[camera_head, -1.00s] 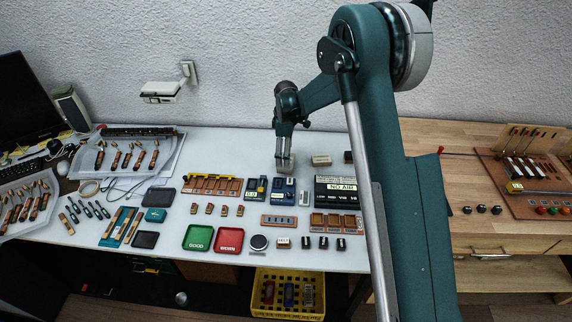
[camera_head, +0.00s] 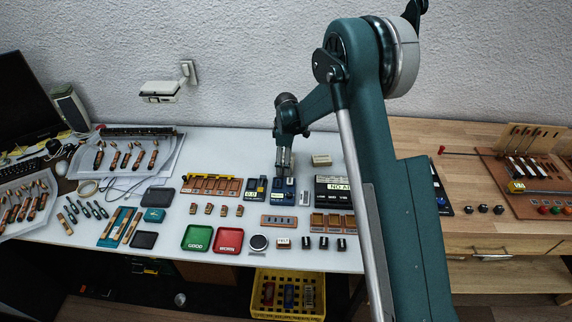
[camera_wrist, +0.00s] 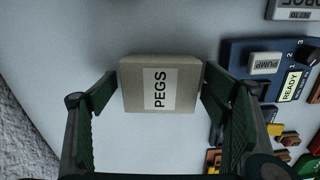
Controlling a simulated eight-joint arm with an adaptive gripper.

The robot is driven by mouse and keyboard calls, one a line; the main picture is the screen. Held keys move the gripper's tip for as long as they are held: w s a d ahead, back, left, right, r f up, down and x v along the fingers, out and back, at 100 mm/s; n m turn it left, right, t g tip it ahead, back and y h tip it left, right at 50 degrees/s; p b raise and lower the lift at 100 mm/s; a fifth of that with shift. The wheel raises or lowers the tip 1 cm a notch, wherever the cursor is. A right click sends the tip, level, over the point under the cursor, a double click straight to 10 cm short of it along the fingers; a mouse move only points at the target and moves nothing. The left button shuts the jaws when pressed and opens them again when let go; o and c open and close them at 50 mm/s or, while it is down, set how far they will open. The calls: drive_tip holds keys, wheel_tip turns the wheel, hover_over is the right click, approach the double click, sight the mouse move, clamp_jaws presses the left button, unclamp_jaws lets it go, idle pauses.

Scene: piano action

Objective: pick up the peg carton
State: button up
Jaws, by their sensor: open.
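The peg carton (camera_wrist: 137,95) is a beige box with a white label reading PEGS, seen from above in the wrist view. My gripper (camera_wrist: 160,90) is open, with one dark green finger on each side of the carton. The right finger is very close to the carton's side, and a small gap shows at the left one. I cannot tell whether either touches. In the head view my gripper (camera_head: 284,167) points down at the back of the white table, behind the blue pump unit, and mostly hides the carton.
The blue pump unit (camera_wrist: 275,65) lies close to the right finger in the wrist view; it also shows in the head view (camera_head: 284,196). Another beige box (camera_head: 321,160) stands to the right of my gripper. The black NO AIR unit (camera_head: 334,190) stands in front of that box.

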drive_tip(key=c, duration=1)
drive_tip(key=shift+r+p, duration=0.85)
drive_tip(key=shift+r, duration=4.15)
